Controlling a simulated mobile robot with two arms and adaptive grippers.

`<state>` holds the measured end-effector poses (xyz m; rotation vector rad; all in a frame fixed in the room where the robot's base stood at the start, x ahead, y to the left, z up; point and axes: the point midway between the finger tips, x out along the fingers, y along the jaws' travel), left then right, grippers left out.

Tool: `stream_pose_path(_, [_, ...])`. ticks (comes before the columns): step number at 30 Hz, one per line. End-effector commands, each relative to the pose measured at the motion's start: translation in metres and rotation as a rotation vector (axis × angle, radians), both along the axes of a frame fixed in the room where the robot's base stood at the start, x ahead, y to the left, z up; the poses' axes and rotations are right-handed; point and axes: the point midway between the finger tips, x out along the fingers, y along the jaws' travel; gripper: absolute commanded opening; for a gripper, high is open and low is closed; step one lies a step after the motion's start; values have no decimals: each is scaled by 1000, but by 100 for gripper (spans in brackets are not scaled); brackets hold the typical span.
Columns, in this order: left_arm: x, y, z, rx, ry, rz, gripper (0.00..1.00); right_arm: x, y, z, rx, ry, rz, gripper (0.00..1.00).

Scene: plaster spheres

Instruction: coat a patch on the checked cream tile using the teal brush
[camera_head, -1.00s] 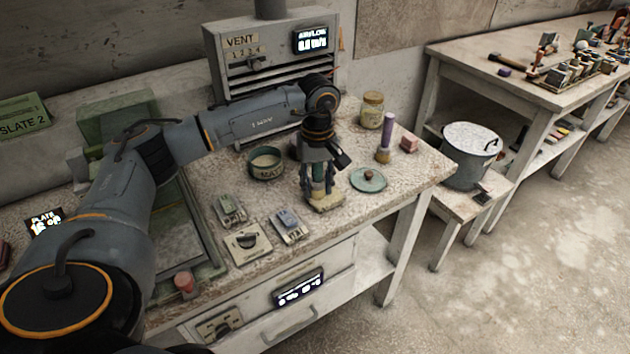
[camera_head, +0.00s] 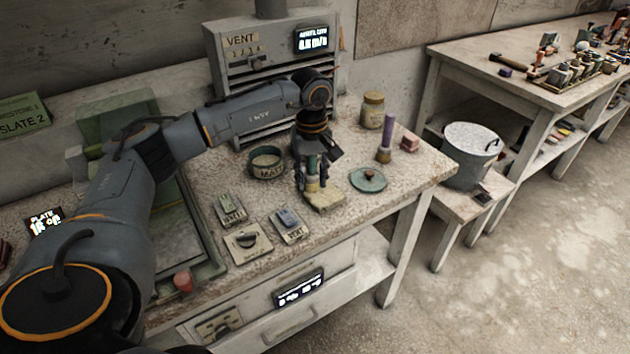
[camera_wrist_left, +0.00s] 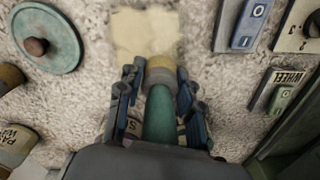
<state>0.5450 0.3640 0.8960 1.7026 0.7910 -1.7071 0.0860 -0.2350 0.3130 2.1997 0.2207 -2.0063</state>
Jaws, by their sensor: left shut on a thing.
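My left gripper (camera_head: 311,178) is shut on the teal brush, pointing down over the worktop. The brush (camera_wrist_left: 161,113) has a teal handle and a tan lower end, which shows between the fingers in the left wrist view. The cream tile (camera_head: 326,200) lies flat under the brush; it also shows in the left wrist view (camera_wrist_left: 143,31). The brush's lower end overlaps the tile's near part in the picture; whether it touches is hard to tell. Any check mark or coating on the tile is too small to make out. My right gripper is not in view.
A teal pot (camera_head: 267,162) stands left of the gripper. A round green lid (camera_head: 368,179), a jar (camera_head: 372,110) and a purple-topped stick (camera_head: 385,140) stand to the right. Switch boxes (camera_head: 289,225) lie in front. A vent unit (camera_head: 262,75) stands behind.

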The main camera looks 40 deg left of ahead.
Motion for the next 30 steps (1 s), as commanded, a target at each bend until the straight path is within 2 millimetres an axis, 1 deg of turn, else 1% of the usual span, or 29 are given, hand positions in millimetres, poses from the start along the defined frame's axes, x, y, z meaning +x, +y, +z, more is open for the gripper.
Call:
stream_pose_path(3, [2,6,0,-1,-1,1,4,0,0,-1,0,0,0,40])
stream_pose_path(8, [2,5,0,-1,-1,0,4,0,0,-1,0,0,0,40])
stream_pose_path(30, [-12,-28,-1,0,0,0,4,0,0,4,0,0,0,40])
